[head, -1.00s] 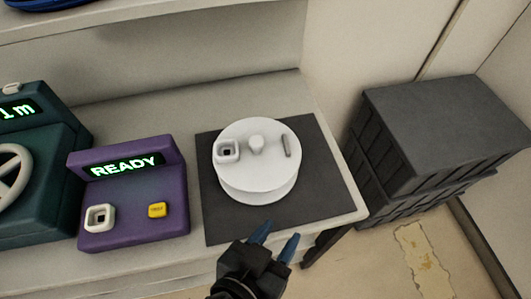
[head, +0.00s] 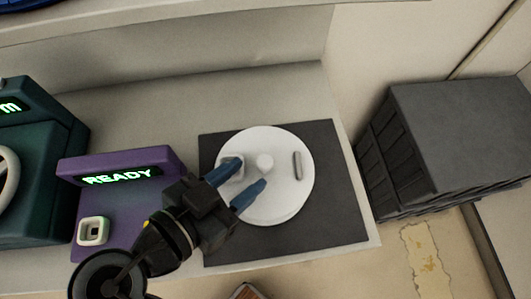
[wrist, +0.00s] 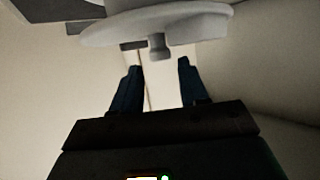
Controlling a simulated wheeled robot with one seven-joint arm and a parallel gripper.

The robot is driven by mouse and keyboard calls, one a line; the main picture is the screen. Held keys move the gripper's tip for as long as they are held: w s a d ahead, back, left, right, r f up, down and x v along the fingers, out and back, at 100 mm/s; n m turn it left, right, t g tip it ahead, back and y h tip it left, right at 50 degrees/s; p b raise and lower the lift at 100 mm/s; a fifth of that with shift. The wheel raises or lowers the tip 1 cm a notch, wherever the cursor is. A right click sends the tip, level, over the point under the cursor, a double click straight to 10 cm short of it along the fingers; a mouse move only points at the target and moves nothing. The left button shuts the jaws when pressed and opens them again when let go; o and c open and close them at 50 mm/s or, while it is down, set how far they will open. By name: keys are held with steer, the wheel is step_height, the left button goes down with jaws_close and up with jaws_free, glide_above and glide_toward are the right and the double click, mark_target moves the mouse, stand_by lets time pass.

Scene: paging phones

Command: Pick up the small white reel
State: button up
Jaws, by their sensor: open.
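A white round stand (head: 283,206) with a flat disc top sits on a dark mat (head: 338,215). A small white reel-like knob (head: 265,161) stands at the disc's centre. In the wrist view this knob (wrist: 159,46) has a narrow stem and a wider end. My gripper (head: 251,173) is open and empty over the disc's left half, its fingertips pointing at the knob. In the wrist view the knob lies in line with the gap between the fingers, just beyond the tips. A square white piece with a hole (head: 230,173) on the disc is partly hidden by one finger.
A grey bar (head: 297,166) stands on the disc's right side. A purple unit reading READY (head: 122,166) and a teal machine (head: 32,185) are at left. Dark crates (head: 455,130) stand right of the counter (head: 170,118). A wall rises behind.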

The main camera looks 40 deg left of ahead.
mark_target(261, 163)
steer(key=p+x, duration=0.2)
steer(key=x, duration=0.4)
steer(key=shift+w, duration=0.4)
steer(key=shift+w+f, duration=0.25)
steer(key=shift+w, duration=0.25)
steer(key=shift+c, duration=0.4)
jaws_close()
